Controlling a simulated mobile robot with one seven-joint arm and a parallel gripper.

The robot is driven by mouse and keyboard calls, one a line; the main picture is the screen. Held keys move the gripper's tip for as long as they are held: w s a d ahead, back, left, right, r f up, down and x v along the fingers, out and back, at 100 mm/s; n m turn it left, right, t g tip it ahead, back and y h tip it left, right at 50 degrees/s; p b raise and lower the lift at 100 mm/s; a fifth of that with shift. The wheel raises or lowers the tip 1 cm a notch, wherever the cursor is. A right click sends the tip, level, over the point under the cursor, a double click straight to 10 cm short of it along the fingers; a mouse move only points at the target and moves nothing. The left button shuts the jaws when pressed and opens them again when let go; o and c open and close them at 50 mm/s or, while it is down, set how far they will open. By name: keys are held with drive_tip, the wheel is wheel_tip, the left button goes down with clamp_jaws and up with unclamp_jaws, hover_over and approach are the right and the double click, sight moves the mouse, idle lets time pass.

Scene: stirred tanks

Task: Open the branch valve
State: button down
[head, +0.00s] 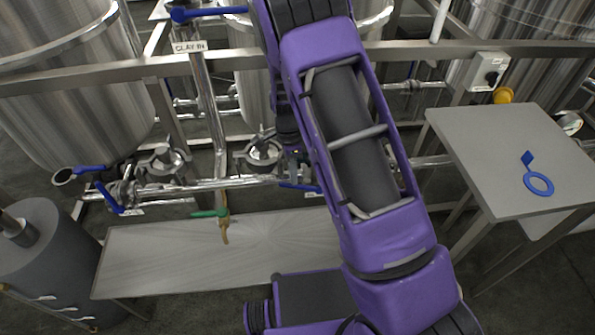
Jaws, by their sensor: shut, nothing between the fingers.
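Several lever valves are in view, and I cannot tell from labels which is the branch valve. One blue lever (300,187) lies roughly level on the pipe run, just below my gripper (292,172) and partly hidden by my arm. My gripper points down over the pipe, small and dark; it looks shut and empty. Whether it touches the lever cannot be told. Another blue lever (109,198) slants on the pipe's left end, with a further blue lever (89,168) near it. A green-handled brass tap (210,213) hangs above the bench.
A steel bench (150,262) stands below the pipes. Steel tanks (65,85) stand behind a horizontal rail (130,70). A blue lever (210,12) is above the "CLAY IN" label (190,46).

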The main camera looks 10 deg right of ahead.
drive_tip(key=shift+a+f, duration=0.15)
drive_tip(key=shift+a, duration=0.05)
idle(0.5)
wheel_tip(320, 180, up, 16)
drive_tip(key=w+p, duration=0.2)
drive_tip(key=s+d+f+n+t+y+b, duration=0.1)
drive_tip(key=s+d+f+n+t+y, duration=0.4)
drive_tip(key=n, duration=1.1)
drive_tip(key=shift+g+h, duration=0.4)
drive_tip(key=shift+g, duration=0.2)
drive_tip(key=b+x, duration=0.1)
drive_tip(key=x, duration=0.3)
drive_tip(key=b+x, duration=0.1)
drive_tip(key=x, duration=0.3)
drive_tip(key=b+x, duration=0.1)
drive_tip(key=x, duration=0.3)
drive_tip(key=shift+s+d+f, duration=0.15)
drive_tip(key=shift+s+f, duration=0.05)
drive_tip(key=shift+s, duration=0.15)
drive_tip(key=shift+w, duration=0.2)
